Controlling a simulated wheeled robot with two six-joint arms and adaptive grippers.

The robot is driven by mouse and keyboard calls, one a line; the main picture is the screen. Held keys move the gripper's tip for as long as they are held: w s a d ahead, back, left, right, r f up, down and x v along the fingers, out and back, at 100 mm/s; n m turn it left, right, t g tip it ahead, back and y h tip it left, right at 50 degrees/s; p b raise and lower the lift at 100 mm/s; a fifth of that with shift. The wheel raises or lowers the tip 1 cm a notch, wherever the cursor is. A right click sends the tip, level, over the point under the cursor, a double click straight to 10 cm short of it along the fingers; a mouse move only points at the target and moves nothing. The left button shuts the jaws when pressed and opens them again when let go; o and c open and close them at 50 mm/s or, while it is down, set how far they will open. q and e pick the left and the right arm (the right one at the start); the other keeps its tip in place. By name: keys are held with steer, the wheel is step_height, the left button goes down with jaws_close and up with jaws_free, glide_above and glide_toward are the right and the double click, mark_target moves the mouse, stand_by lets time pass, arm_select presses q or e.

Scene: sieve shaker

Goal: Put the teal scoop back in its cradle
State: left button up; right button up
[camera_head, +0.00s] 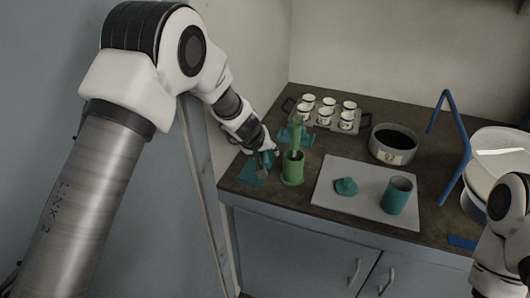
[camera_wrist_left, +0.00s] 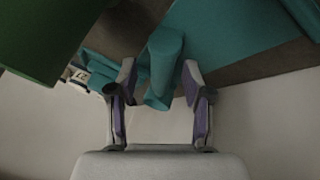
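My left gripper (camera_head: 264,165) is low over the left end of the counter, beside the green cup. In the left wrist view its two fingers (camera_wrist_left: 160,95) are apart, one on each side of a teal, handle-like piece (camera_wrist_left: 163,60), probably the scoop's handle. Gaps show beside it and I see no clear grip. A flat teal piece (camera_head: 251,174) lies under the gripper; a broad teal surface also shows in the wrist view (camera_wrist_left: 235,30). Another teal piece (camera_head: 297,134), possibly the cradle, is behind the green cup. The scoop's bowl cannot be made out. My right gripper is out of view.
The green cup (camera_head: 292,172), with a green item in it, stands close right of my left gripper. A pale board (camera_head: 330,204) holds a teal lump (camera_head: 346,186) and teal cylinder (camera_head: 397,196). Behind are a rack of small cups (camera_head: 347,120), dark pot (camera_head: 394,145) and blue frame (camera_head: 456,120).

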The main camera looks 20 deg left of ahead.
arm_select(q)
steer(key=shift+r, duration=0.15)
steer(key=shift+s+r+p, duration=0.1)
steer(key=shift+r+p, duration=0.7)
steer(key=shift+r, duration=0.1)
steer(key=p+v, duration=0.1)
steer(key=v, duration=1)
steer(key=shift+s, duration=0.2)
steer(key=shift+a, duration=0.1)
